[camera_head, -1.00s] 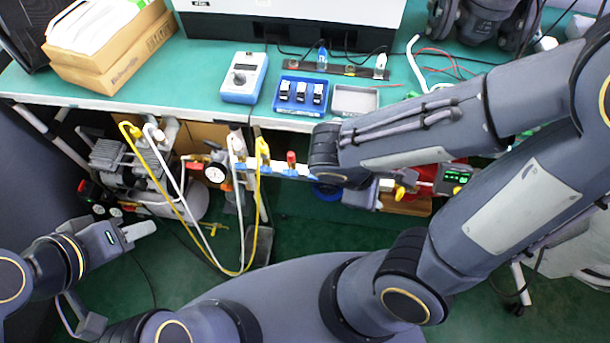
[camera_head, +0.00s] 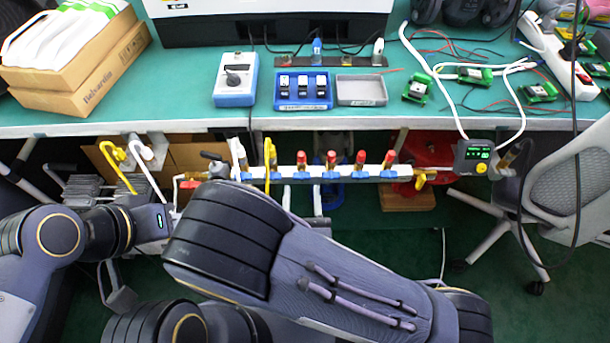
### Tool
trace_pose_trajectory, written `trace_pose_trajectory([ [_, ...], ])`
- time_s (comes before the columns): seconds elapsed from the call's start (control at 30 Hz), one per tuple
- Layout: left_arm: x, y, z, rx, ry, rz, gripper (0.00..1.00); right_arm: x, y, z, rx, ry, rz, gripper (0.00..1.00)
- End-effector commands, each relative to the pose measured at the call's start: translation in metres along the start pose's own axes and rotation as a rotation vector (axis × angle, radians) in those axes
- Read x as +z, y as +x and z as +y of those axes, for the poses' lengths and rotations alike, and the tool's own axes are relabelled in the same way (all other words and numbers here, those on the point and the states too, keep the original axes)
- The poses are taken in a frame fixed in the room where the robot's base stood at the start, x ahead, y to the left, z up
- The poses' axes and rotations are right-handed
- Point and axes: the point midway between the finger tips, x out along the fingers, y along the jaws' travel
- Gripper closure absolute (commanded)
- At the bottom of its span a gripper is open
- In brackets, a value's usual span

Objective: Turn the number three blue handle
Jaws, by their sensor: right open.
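A white pipe manifold (camera_head: 346,171) runs sideways below the table's front edge, with several red-capped valves along it. Small blue handles, such as this one (camera_head: 333,177), sit below the red caps. No numbers are readable, so I cannot tell which handle is number three. A yellow hose (camera_head: 268,152) joins the manifold's left part. My right arm's wrist (camera_head: 222,235) is below and left of the handles, apart from them in the picture. My right gripper is open, its fingers mostly hidden behind that wrist. My left gripper (camera_head: 150,235) is at the left, partly covered; its jaws are unclear.
A green table (camera_head: 180,105) stands behind, holding a blue-white meter (camera_head: 236,80), a blue tray (camera_head: 303,104) and a grey tray (camera_head: 361,90). A display box (camera_head: 474,158) sits at the manifold's right end. A grey chair (camera_head: 570,185) stands at the right.

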Motion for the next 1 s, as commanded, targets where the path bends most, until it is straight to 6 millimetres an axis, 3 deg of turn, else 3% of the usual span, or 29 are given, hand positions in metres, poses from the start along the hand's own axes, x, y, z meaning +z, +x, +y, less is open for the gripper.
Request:
trace_pose_trajectory([
  [0.3,-0.001,-0.001,0.001,0.0,0.0,0.0,0.64,0.001,0.048,-0.001,-0.005,0.002,0.0,0.55],
  [0.67,-0.001,-0.001,0.001,0.0,0.0,0.0,0.64,0.001,0.056,-0.001,-0.003,0.001,0.0,0.55],
  [0.93,-0.001,-0.001,0.001,0.0,0.0,0.0,0.64,0.001,0.056,-0.001,-0.003,0.001,0.001,0.86],
  [1.0,0.0,0.0,0.0,0.0,0.0,0.0,0.64,0.0,0.056,-0.001,-0.003,0.009,0.001,0.86],
])
